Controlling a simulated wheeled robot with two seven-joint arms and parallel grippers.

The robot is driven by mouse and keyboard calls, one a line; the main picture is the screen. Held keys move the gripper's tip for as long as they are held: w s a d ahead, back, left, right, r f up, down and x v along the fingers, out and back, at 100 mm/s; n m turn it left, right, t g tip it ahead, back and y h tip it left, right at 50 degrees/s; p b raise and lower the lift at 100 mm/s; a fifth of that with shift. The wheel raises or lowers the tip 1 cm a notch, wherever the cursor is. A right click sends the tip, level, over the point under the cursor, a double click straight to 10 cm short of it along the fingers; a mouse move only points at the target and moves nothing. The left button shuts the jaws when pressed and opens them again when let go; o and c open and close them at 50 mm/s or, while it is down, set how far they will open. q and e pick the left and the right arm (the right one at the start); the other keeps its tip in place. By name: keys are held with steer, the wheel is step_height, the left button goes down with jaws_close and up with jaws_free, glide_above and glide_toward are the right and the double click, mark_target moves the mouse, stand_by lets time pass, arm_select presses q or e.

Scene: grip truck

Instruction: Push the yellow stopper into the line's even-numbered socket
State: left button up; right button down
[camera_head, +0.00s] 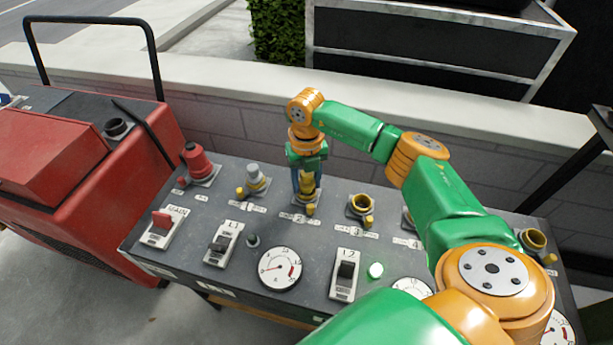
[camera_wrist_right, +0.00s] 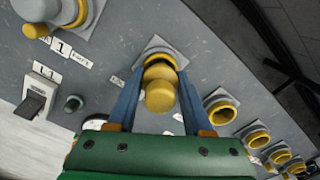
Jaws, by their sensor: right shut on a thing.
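The yellow stopper (camera_head: 307,183) is between the blue fingers of my right gripper (camera_head: 306,191), directly over the socket labelled 2 on the dark panel. In the right wrist view the stopper's rounded yellow end (camera_wrist_right: 160,95) shows between the fingertips (camera_wrist_right: 160,84), with the socket's grey square plate (camera_wrist_right: 152,48) behind it. The right gripper is shut on the stopper. The stopper and fingers hide most of the socket 2 opening, so I cannot tell how deep the stopper sits. My left gripper is not in view.
Socket 1 (camera_head: 255,178) holds a grey plug. Socket 3 (camera_head: 361,205) is an open yellow ring. A red connector (camera_head: 197,162) stands at the panel's left end. Switches, a gauge (camera_head: 280,268) and a lit button (camera_head: 376,270) lie nearer. A low wall (camera_head: 225,133) runs behind.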

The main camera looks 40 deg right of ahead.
steer(key=shift+f, duration=0.25)
steer(key=shift+s+r, duration=0.1)
steer(key=shift+r+p, duration=1.85)
steer(key=shift+r, duration=0.1)
steer(key=shift+f, duration=0.1)
steer(key=shift+f+b, duration=0.3)
steer(key=shift+f, duration=0.05)
steer(key=shift+f, duration=0.15)
steer(key=shift+f+b, duration=0.3)
